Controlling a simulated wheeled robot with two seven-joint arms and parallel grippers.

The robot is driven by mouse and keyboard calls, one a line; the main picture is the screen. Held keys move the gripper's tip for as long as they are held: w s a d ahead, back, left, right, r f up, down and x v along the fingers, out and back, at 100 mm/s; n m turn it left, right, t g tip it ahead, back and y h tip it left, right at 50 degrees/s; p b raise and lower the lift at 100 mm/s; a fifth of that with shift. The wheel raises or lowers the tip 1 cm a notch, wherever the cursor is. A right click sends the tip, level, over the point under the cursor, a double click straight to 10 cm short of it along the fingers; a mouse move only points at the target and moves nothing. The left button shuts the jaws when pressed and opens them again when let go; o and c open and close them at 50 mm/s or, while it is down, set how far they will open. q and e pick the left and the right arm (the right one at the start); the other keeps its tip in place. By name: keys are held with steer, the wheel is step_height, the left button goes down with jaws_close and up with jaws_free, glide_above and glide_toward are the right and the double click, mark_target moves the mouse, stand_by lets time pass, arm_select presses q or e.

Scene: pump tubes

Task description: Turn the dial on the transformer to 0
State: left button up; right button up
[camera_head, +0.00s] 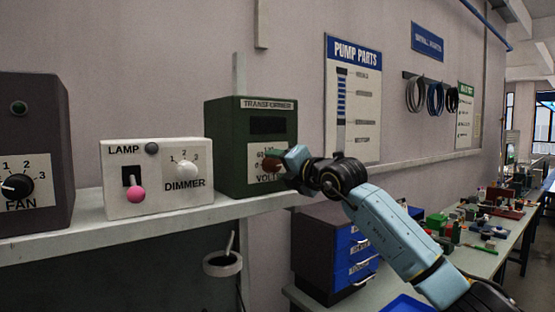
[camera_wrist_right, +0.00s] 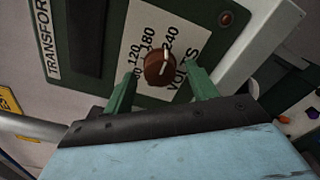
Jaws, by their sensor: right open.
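The transformer (camera_head: 229,151) is a dark green box on the wall shelf, with a white scale plate marked VOLTS. It also shows in the right wrist view (camera_wrist_right: 205,18), turned at an angle. Its brown round dial (camera_wrist_right: 159,69) has a white pointer line that points roughly between 180 and 240 on the scale. The 0 mark cannot be made out. In the head view the dial (camera_head: 271,165) is partly hidden by my right gripper (camera_head: 280,162). My right gripper's green fingers (camera_wrist_right: 160,80) are open, one on each side of the dial, with gaps showing. My left gripper is not in view.
On the shelf (camera_head: 120,231) left of the transformer stand a white lamp and dimmer box (camera_head: 156,203) and a dark fan box (camera_head: 33,125). A dark cabinet with blue drawers (camera_head: 345,255) stands below right. A cluttered bench (camera_head: 480,262) runs along the right.

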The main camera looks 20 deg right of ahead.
steer(key=shift+w+a, duration=0.2)
steer(key=shift+w, duration=0.4)
steer(key=c, duration=1)
